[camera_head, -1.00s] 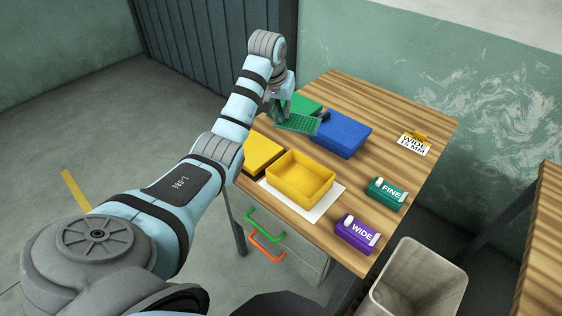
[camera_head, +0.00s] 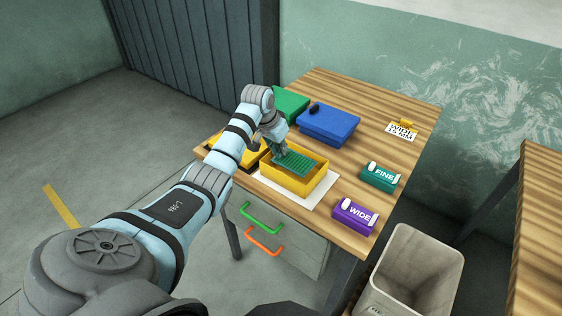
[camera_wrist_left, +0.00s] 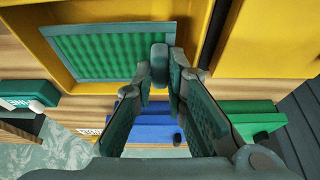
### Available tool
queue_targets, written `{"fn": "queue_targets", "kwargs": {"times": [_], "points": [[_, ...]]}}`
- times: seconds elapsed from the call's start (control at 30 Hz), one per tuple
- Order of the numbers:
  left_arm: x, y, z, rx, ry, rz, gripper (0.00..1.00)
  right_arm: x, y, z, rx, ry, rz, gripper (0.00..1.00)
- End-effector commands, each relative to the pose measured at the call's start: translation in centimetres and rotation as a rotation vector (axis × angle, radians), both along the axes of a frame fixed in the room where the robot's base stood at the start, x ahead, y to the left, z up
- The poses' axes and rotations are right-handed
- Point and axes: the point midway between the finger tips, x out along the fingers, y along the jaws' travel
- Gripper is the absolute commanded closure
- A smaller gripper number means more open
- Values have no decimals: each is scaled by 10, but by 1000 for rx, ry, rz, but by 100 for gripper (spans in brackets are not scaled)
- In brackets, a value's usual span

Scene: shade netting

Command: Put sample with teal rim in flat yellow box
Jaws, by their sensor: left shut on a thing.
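My left gripper (camera_head: 275,148) is shut on the sample, a green mesh piece with a teal rim (camera_head: 295,163). It holds the sample by one edge, tilted, over the open yellow box (camera_head: 293,187). In the left wrist view the sample (camera_wrist_left: 125,50) appears framed by the yellow box walls (camera_wrist_left: 25,35), with the fingertips (camera_wrist_left: 163,65) at its edge. I cannot tell whether the sample touches the box floor. The yellow box stands on a white sheet (camera_head: 268,186). My right gripper is not in view.
A second yellow box (camera_head: 222,148) sits partly behind my arm. A green box (camera_head: 290,104) and a blue box (camera_head: 330,123) stand behind. A teal FINE block (camera_head: 380,177), a purple WIDE block (camera_head: 354,217) and a WIDE card (camera_head: 403,132) lie right. A bin (camera_head: 412,270) stands on the floor.

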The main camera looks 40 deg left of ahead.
Motion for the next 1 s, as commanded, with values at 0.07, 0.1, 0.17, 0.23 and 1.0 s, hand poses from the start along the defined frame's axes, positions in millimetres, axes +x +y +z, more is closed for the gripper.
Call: {"fn": "queue_targets", "kwargs": {"times": [0.07, 0.1, 0.17, 0.23, 1.0], "points": [[0, 0, -11, -1, 0, 0, 100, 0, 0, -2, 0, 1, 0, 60], [0, -1, -20, -1, 1, 0, 100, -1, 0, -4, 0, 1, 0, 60], [0, -1, -33, -1, 1, 0, 100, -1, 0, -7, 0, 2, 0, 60], [0, 0, -44, 0, 0, 0, 100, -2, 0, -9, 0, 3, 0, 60], [0, 0, -47, 1, -2, 0, 79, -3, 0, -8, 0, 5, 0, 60]]}}
